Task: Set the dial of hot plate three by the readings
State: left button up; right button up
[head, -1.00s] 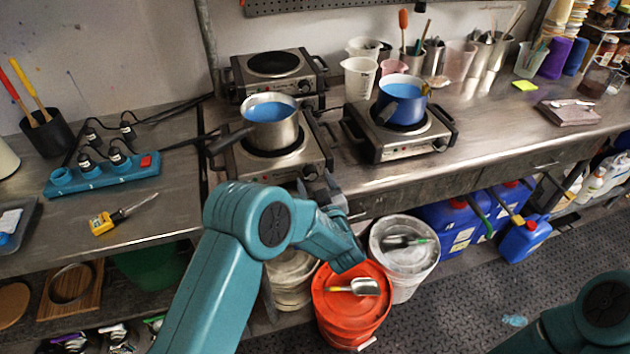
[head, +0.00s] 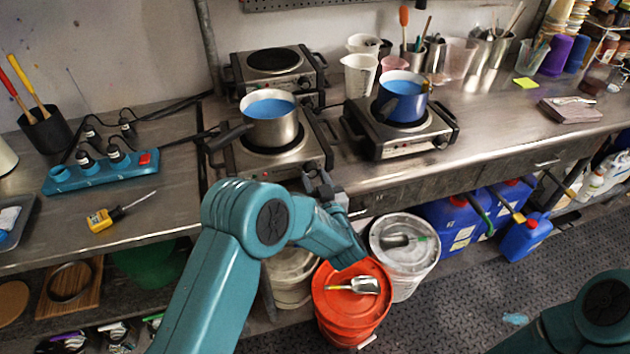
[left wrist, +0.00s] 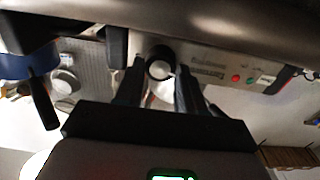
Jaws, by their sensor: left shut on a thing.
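My left gripper (head: 322,182) is at the front of the near left hot plate (head: 246,172), which carries a steel pot (head: 272,132) of blue liquid. In the left wrist view its fingers (left wrist: 158,84) are shut on a round black dial (left wrist: 160,68) with a pale face. A red light and a green light (left wrist: 250,79) show on that front panel, right of the dial. A second hot plate (head: 388,140) carries a blue pot (head: 400,104). A third hot plate (head: 273,62) stands behind, bare. A yellow probe meter (head: 100,219) lies on the left bench. My right gripper is out of view.
A teal power strip (head: 100,175) with plugs and cables lies on the left bench. Below the bench are an orange-lidded bucket (head: 330,305), a white-lidded bucket (head: 412,265) and blue canisters (head: 450,222). Beakers (head: 360,76) stand behind the right hot plate.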

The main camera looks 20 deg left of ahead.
pick_arm(q)
jog(key=m, duration=0.4)
jog(key=shift+m+b, duration=0.3)
jog(key=m, duration=0.4)
jog(key=shift+m, duration=0.3)
jog(key=m+p, duration=0.1)
jog(key=m, duration=0.4)
jog(key=shift+d, duration=0.1)
jog(key=shift+f+m+p, duration=0.1)
jog(key=shift+m+p, duration=0.65)
jog(key=shift+m, duration=1.75)
jog(key=o, duration=1)
jog(key=shift+o, duration=0.2)
